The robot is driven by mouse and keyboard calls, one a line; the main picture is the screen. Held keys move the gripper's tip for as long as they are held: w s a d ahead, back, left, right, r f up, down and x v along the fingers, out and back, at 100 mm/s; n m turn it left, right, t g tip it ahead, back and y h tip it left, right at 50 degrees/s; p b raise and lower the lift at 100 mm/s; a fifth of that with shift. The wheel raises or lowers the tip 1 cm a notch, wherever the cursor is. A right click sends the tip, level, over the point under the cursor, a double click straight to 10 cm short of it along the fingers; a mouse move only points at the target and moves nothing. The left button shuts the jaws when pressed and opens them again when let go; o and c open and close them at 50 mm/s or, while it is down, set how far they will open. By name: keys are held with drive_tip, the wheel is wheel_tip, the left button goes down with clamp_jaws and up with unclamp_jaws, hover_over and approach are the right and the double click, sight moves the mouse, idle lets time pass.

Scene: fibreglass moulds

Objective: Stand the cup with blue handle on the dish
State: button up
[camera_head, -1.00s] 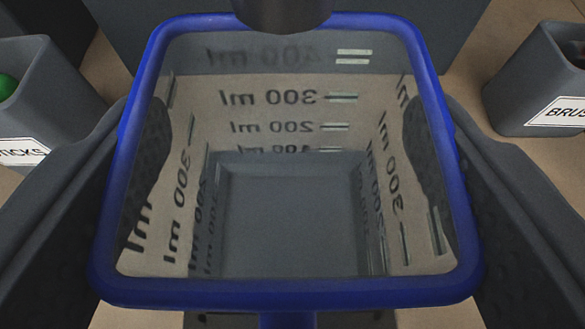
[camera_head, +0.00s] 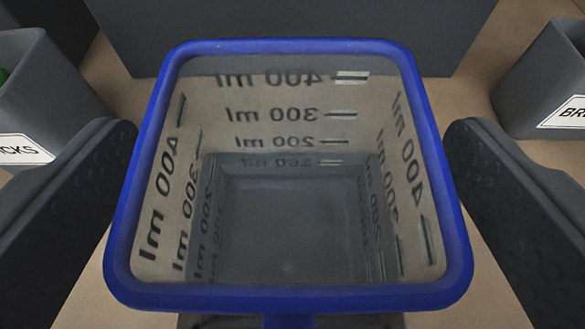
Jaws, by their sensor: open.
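The cup (camera_head: 290,297) is a square, see-through measuring cup with a blue rim and mirrored ml marks on its walls. It fills the middle of the view, upright, seen from above into its empty inside. A bit of its blue handle (camera_head: 290,321) shows at the bottom edge. My gripper (camera_head: 290,150) is open, with one dark finger on each side of the cup and a gap between each finger and the walls. A grey square surface shows through the cup's bottom; I cannot tell whether it is the dish.
A grey bin (camera_head: 45,85) with a label ending in "CKS" stands at the left. Another grey bin (camera_head: 545,80) labelled "BR..." stands at the right. A large dark grey block (camera_head: 290,22) stands behind the cup. Brown table surface (camera_head: 470,95) shows between them.

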drive_tip(key=p+v, duration=0.1)
drive_tip(key=v, duration=1)
drive_tip(key=s+r+t, duration=0.1)
drive_tip(key=s+r, duration=0.2)
drive_tip(key=r, duration=1.8)
drive_tip(key=s+r, duration=0.5)
drive_tip(key=r, duration=0.3)
drive_tip(key=s+r+t, duration=0.1)
drive_tip(key=s+r, duration=0.5)
drive_tip(key=r, duration=0.3)
drive_tip(key=shift+s+r, duration=0.2)
